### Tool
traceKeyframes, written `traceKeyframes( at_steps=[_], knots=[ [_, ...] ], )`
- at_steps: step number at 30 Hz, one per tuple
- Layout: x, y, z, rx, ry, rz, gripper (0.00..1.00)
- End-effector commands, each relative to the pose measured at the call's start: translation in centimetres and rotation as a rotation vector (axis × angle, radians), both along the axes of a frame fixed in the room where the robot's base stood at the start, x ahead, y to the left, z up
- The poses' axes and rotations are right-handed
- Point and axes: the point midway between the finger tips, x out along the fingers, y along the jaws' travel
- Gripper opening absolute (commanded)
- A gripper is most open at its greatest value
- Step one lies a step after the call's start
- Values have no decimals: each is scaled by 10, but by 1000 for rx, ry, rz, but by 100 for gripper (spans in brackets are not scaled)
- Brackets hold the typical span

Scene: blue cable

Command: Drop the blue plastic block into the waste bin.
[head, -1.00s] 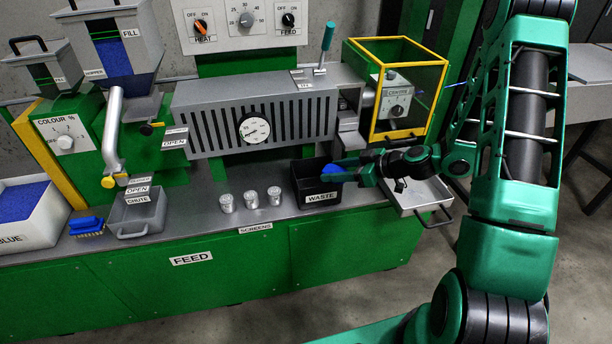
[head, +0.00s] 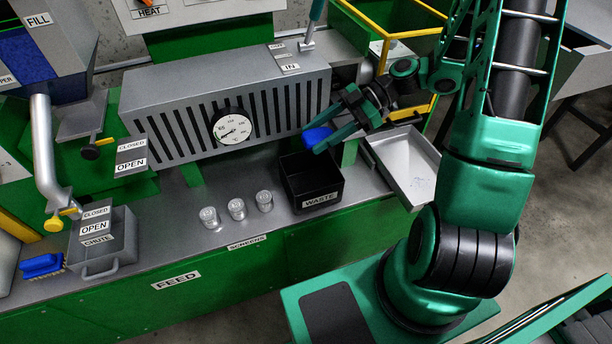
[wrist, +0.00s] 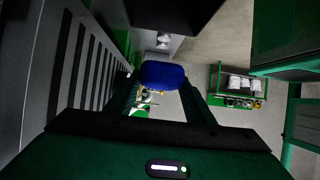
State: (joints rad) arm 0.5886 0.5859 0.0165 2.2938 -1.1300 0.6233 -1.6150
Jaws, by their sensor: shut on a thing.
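The blue plastic block (head: 316,138) is between the fingertips of my gripper (head: 322,128), which is shut on it. In the wrist view the block (wrist: 162,74) shows as a rounded blue shape at the ends of my fingers. The black waste bin (head: 320,201), labelled WASTE, stands on the grey bench top below the block. The block is above the bin, near its back edge in the head view, and apart from it. The bin is open at the top, and the part of its inside that shows looks empty.
The grey slotted housing (head: 200,110) with a dial is close behind my gripper. A grey tray (head: 405,165) lies right of the bin. Several small metal cups (head: 237,208) stand left of it. A blue brush (head: 42,265) lies at the far left by the chute drawer (head: 105,250).

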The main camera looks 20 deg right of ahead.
Motion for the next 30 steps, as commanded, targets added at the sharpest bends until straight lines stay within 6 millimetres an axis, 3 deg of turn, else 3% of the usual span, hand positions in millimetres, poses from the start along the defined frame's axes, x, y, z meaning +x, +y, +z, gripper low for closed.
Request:
traceKeyframes(
  at_steps=[15,28,29,30],
  knots=[
    [0,2,-50,1,4,0,20],
    [0,1,-56,0,1,0,20],
    [0,1,-56,0,1,0,55],
    [0,1,-56,0,1,0,65]
  ],
)
